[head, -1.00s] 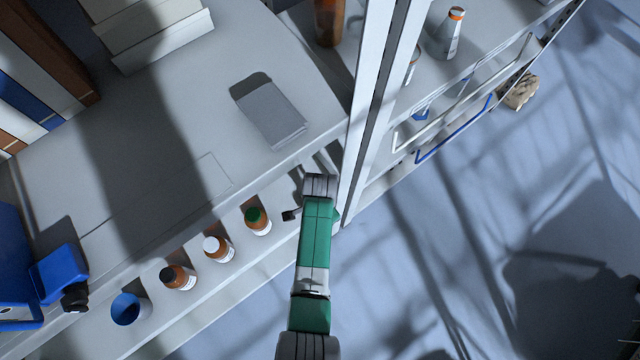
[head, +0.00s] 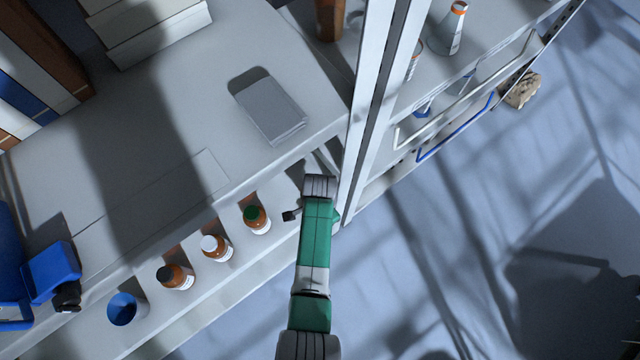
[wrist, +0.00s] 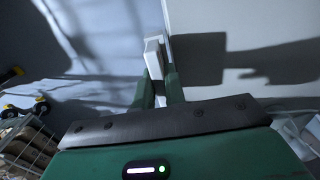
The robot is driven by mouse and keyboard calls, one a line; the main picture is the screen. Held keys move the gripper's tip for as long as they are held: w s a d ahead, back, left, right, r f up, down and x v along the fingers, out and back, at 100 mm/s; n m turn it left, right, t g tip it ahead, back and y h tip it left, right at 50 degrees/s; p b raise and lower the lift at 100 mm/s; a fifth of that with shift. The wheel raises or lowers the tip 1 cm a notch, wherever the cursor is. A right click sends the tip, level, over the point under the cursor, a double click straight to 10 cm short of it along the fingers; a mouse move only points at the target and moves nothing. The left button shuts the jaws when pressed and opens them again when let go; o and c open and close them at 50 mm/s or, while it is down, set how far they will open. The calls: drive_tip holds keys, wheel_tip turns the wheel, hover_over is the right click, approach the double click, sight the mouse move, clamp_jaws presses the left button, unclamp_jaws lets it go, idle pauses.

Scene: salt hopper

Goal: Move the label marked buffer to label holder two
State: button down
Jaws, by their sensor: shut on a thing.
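In the wrist view my gripper (wrist: 157,82) is shut on a small white block-like piece, the label (wrist: 153,56), which sticks out past the green fingertips. Its marking cannot be read. A pale flat panel (wrist: 225,30) stands close to the right of the label, with the gripper's shadow on it. I cannot tell whether the label touches the panel. In the head view my arm reaches toward the shelf front beside the white upright post; the fingers and label are hidden there. I cannot make out label holder two in either view.
Several brown bottles, one green-capped (head: 256,219), and a blue cup (head: 124,309) stand on the lower ledge left of my arm. A grey box (head: 270,108) lies on the counter. The white post (head: 372,110) is close to the arm's right. A wire rack (wrist: 25,145) shows lower left.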

drive_tip(key=shift+f+b, duration=0.55)
drive_tip(key=shift+f, duration=0.15)
drive_tip(key=c, duration=0.9)
unclamp_jaws()
drive_tip(key=shift+r, duration=0.15)
drive_tip(key=shift+r+p, duration=2.95)
drive_tip(key=shift+p, duration=0.25)
drive_tip(key=shift+f, duration=0.1)
